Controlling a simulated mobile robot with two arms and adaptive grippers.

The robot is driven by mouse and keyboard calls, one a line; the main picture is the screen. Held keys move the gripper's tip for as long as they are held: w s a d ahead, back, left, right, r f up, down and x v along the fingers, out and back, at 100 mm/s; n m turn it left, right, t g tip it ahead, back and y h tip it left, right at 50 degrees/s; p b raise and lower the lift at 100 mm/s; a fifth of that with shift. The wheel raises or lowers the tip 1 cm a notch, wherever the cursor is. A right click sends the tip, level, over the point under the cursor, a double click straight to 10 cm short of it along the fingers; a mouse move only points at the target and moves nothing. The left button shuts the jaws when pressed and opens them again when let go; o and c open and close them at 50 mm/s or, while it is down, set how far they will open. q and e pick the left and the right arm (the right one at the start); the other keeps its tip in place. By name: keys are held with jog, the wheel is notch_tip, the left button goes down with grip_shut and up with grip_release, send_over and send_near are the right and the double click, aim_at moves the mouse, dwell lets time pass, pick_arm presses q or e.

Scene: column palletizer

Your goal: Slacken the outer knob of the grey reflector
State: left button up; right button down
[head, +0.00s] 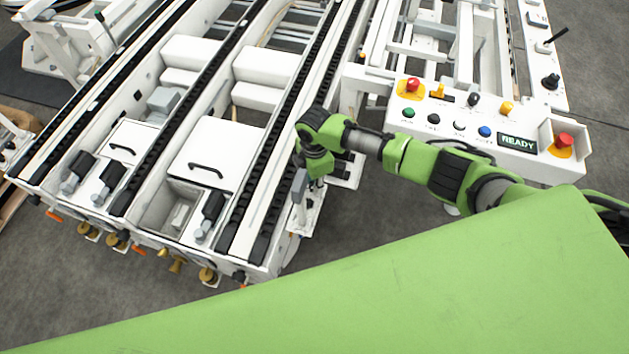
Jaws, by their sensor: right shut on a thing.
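My right gripper (316,182) reaches down at the outer side of the conveyor's right rail. It is shut on a small part at the grey reflector, most likely its outer knob, which the gripper hides. The grey reflector (299,187) is a small grey block on a white bracket (303,215) beside the rail, just left of the gripper's fingers. The fingertips are too small to make out clearly. My left gripper is not in view.
The white conveyor frame with black chain rails (268,140) fills the left and middle. Brass-coloured fittings (208,275) stick out along the front edge. Grey floor is free in front.

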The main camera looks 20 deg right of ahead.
jog(key=shift+n, duration=1.6)
jog(key=c, duration=2)
grip_release()
jog(key=shift+c, duration=0.2)
jog(key=shift+r, duration=0.1)
notch_tip(320, 180, up, 12)
